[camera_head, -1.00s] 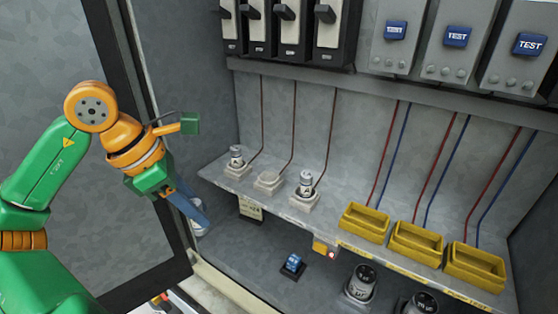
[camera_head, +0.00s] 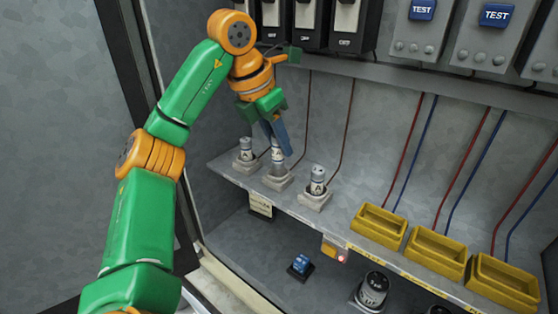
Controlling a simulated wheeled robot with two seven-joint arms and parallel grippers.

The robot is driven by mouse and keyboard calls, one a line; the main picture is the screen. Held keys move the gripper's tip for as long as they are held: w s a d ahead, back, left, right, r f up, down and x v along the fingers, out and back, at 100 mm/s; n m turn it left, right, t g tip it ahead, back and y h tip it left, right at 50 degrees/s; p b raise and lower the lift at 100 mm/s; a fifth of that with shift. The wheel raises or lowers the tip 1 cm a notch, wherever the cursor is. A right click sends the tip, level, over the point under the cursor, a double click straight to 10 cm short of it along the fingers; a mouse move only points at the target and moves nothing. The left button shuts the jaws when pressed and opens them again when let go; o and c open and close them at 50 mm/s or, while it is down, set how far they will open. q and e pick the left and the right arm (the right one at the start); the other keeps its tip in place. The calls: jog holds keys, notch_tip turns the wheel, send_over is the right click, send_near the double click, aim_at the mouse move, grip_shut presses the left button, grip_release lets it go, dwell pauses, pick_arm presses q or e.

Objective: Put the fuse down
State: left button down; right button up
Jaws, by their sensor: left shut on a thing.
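My left gripper (camera_head: 277,143) points down over the shelf, its blue fingers shut on a white and grey fuse (camera_head: 277,158). The fuse is upright at the middle of three pale sockets (camera_head: 277,180). Its lower end is at the socket; I cannot tell whether it is fully seated. Two similar fuses stand upright in the neighbouring sockets, the left fuse (camera_head: 246,149) and the right fuse (camera_head: 317,180). My right gripper is not in view.
Yellow trays (camera_head: 379,225) line the shelf to the right. Switches (camera_head: 346,20) and TEST boxes (camera_head: 481,35) hang above. Thin wires run down the back wall. Below are a blue item (camera_head: 301,265) and a dark-topped cylinder (camera_head: 373,289). A cabinet door stands at left.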

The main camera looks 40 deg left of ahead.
aim_at(277, 156)
pick_arm(q)
notch_tip(277, 156, down, 3)
jog(key=shift+r+b, duration=0.15)
jog(key=shift+b, duration=0.7)
jog(key=shift+s+f+p, duration=0.1)
jog(key=shift+f+p, duration=0.1)
jog(key=shift+p, duration=0.1)
jog(key=shift+a+f, duration=0.1)
jog(key=shift+f, duration=0.1)
jog(key=c, duration=0.6)
grip_release()
